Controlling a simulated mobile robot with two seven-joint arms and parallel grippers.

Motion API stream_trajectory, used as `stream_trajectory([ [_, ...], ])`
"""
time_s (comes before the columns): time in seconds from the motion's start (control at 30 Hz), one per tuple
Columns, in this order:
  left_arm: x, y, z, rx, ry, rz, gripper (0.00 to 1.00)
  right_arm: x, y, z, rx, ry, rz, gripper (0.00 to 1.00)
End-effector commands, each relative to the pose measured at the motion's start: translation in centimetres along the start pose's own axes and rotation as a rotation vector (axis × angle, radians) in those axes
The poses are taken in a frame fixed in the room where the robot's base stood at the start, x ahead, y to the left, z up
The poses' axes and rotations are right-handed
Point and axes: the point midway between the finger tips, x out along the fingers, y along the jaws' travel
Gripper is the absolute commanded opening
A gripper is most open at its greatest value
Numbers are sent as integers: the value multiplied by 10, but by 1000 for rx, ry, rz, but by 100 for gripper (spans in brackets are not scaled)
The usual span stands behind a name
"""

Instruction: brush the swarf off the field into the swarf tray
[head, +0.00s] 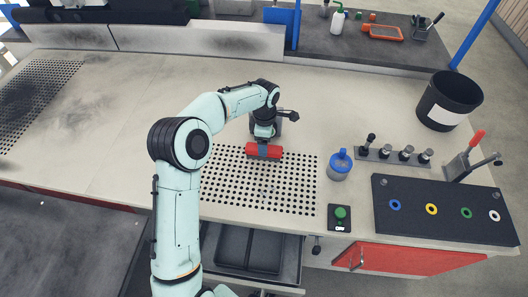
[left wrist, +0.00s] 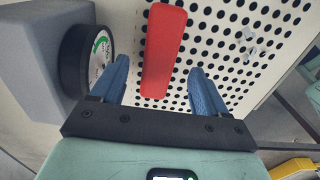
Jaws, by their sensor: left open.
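A red block-shaped piece, which may be the brush (head: 247,151), lies on the perforated field (head: 225,190). It also shows in the left wrist view (left wrist: 163,50), lengthwise between my blue fingertips with gaps on both sides. Its bristles cannot be made out. My left gripper (head: 263,150) is open over it; in the left wrist view (left wrist: 160,85) its fingers are spread. Pale curled bits that look like swarf (left wrist: 250,45) lie on the holes right of the red piece. An open drawer with dark compartments (head: 232,245) is below the front edge; I cannot tell whether it is the swarf tray. My right gripper is not in view.
A grey fixture with a round dial (left wrist: 100,50) stands close left of my gripper in the wrist view. Right of the field stand a blue-lidded jar (head: 340,165), a green button box (head: 340,217) and a black bin (head: 448,102).

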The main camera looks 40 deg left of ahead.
Motion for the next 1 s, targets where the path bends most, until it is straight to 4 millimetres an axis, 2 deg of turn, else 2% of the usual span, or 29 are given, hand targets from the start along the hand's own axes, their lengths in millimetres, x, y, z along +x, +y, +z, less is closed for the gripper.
stream_trajectory([
  [0.27,18,0,-1,-1,0,-2,74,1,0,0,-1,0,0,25],
  [0.57,60,-1,-3,0,0,-3,74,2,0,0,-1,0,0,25],
  [0.8,62,0,-2,0,-1,0,74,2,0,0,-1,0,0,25],
  [0.87,62,0,-2,0,-1,0,55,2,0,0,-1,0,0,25],
  [0.9,62,0,-2,0,-1,0,42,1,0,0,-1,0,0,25],
  [0.97,62,0,-2,0,-1,0,22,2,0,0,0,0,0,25],
  [1.0,62,0,-2,0,-1,0,16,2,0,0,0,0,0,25],
])
